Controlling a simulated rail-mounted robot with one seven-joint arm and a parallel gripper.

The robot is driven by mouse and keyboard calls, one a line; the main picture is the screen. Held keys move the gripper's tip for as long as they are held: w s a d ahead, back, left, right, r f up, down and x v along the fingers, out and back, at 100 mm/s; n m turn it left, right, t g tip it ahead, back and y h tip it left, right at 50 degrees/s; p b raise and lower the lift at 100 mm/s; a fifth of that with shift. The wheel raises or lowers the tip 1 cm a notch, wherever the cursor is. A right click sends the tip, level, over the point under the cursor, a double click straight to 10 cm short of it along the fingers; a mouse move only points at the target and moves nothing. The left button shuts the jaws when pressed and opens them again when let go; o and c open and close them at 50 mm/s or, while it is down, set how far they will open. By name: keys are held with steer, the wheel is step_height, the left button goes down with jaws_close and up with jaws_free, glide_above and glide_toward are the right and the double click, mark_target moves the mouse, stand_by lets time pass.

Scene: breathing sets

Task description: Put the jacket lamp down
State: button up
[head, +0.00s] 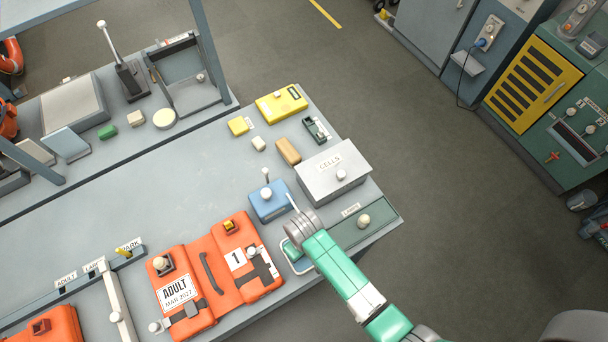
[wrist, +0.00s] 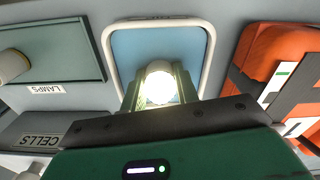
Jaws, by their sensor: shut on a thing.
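The jacket lamp (wrist: 159,88) is a small round lamp, glowing white, in the wrist view. My gripper (wrist: 160,76) is shut on it, with a finger on each side. Beyond the lamp lies a light-blue pad with a white rim (wrist: 207,58). The lamp shows in front of the pad's middle; whether it touches the pad I cannot tell. In the head view my wrist and the green gripper body (head: 292,250) cover most of the white-rimmed pad (head: 284,265), and the lamp is hidden.
The orange jacket (head: 195,312) lies left of the pad; its edge shows in the wrist view (wrist: 270,60). The LAMPS drawer (head: 380,222) and grey CELLS box (head: 315,187) are to the right. A blue box with a white knob (head: 270,207) stands behind. The bench's middle is clear.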

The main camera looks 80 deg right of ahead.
steer(key=shift+f, duration=0.15)
steer(key=o, duration=1)
step_height(320, 180, up, 12)
steer(key=shift+r+p, duration=0.15)
steer(key=shift+p, duration=0.5)
